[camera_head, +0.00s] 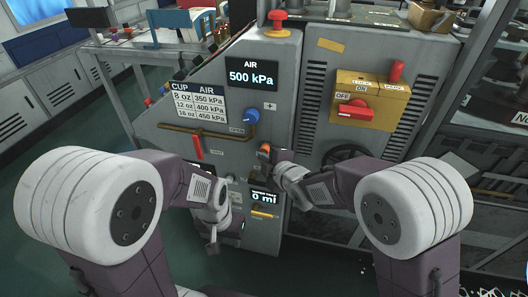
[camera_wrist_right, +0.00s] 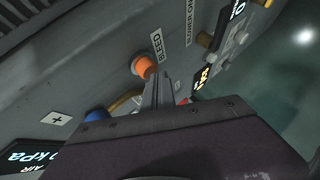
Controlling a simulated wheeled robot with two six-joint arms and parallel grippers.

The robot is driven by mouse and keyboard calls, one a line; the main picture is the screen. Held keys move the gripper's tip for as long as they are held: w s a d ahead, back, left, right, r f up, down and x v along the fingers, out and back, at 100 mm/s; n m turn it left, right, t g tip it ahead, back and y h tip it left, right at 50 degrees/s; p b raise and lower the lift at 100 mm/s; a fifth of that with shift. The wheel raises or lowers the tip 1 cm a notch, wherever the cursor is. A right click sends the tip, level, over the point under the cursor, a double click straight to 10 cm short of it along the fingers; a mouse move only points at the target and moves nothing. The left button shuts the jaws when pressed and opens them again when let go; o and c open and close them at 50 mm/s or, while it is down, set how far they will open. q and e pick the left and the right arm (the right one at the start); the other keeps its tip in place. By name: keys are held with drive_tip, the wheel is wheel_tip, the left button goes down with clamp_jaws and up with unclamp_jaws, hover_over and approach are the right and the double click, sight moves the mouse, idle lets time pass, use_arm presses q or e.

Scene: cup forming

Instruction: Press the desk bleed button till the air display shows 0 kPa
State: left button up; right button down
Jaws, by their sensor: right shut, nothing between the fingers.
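The air display (camera_head: 251,77) on the grey machine reads 500 kPa in the head view. The orange bleed button (camera_wrist_right: 144,66) sticks out of the panel beside a BLEED label (camera_wrist_right: 156,46) in the right wrist view. It also shows small in the head view (camera_head: 265,148). My right gripper (camera_wrist_right: 162,76) is shut and empty, its fingertips right beside the button. I cannot tell whether they touch it. My left gripper (camera_head: 211,244) hangs low in front of the machine at the left, and its fingers are too small to read.
A blue knob (camera_head: 250,117) and a red-handled lever (camera_head: 197,147) sit on the panel above my left gripper. A yellow box with a red switch (camera_head: 354,110) is at the right. A red mushroom button (camera_head: 277,18) stands on top. A lower display (camera_head: 264,198) reads 0 ml.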

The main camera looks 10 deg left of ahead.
drive_tip(key=shift+w, duration=0.4)
idle(0.6)
drive_tip(key=shift+s+b, duration=0.45)
drive_tip(key=shift+s, duration=0.5)
drive_tip(key=s+b, duration=0.1)
drive_tip(key=s, duration=0.4)
drive_tip(key=shift+a+b, duration=0.1)
drive_tip(key=shift+b, duration=0.2)
